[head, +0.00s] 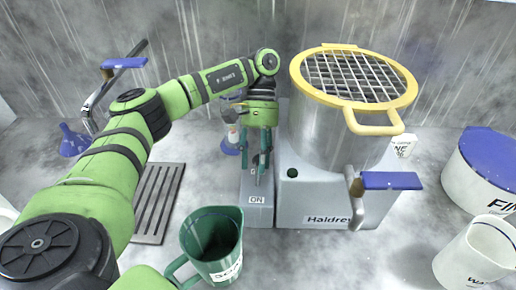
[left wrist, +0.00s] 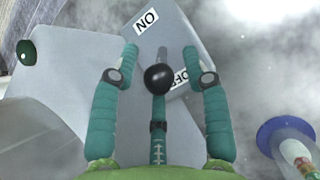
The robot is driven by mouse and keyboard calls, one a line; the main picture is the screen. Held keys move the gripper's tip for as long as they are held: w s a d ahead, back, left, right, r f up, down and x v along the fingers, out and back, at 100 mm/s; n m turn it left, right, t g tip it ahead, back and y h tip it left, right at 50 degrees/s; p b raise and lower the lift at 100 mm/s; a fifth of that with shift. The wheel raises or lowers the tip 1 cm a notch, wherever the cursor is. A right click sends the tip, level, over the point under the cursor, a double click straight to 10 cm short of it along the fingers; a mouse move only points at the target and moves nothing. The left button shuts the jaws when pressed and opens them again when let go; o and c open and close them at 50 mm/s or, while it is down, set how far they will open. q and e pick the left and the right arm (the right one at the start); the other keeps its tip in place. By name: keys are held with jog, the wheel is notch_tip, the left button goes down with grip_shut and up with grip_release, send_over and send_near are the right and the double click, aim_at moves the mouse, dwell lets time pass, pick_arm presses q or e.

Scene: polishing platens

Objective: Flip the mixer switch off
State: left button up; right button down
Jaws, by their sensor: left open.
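The mixer (head: 335,130) has a steel bowl under a yellow-rimmed wire guard, on a grey base. Its grey switch box (head: 258,216) stands at the base's left side, with an ON label (head: 256,200) at the near end. My left gripper (head: 262,168) points down over the box, open. In the left wrist view, the switch lever (left wrist: 158,78), a thin metal stem with a black ball knob, stands between the open fingers (left wrist: 160,48). I see no finger clearly touching it. The OFF label (left wrist: 180,79) is partly hidden by the knob. Which way the lever leans is hard to tell.
A green jug (head: 212,245) stands close in front, left of the switch box. A slotted drain grate (head: 158,203) lies further left. A blue-handled tap lever (head: 385,181) juts from the mixer front. White containers (head: 478,252) stand at right. A blue-based bottle (left wrist: 292,140) stands nearby.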

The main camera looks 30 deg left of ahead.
pick_arm(q)
jog(key=v, duration=0.7)
jog(key=shift+r, duration=0.1)
dwell(0.6)
